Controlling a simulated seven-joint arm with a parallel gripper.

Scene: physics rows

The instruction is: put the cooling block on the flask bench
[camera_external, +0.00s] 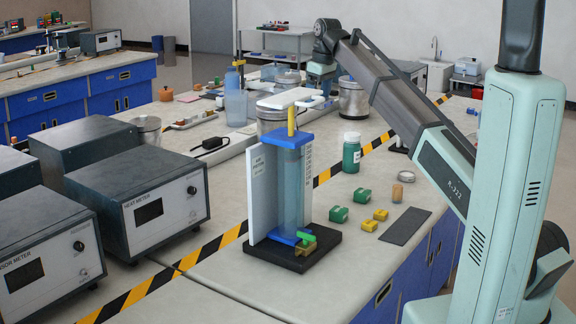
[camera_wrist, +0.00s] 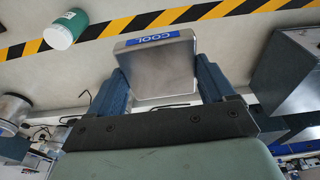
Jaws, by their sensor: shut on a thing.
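My gripper (camera_wrist: 162,80) shows in the wrist view with a dark blue finger on each side of a grey metal block, the cooling block (camera_wrist: 160,68). The block has a blue label reading COOL along its far edge. The fingers are shut on its two sides, and it is held above the bench top. In the external view my arm's teal end is beyond the tall clear cylinder; the fingers and block cannot be made out clearly there. A white flat-topped piece (camera_external: 290,98) stands near the arm's end, partly behind the cylinder; I cannot tell whether it is the flask bench.
A tall blue-capped cylinder (camera_external: 291,185) and white panel (camera_external: 262,185) stand in front. A green bottle (camera_external: 351,152) stands to the right, also in the wrist view (camera_wrist: 65,30). Heat meter boxes (camera_external: 138,195) fill the left. Striped tape (camera_external: 205,250) crosses the worktop.

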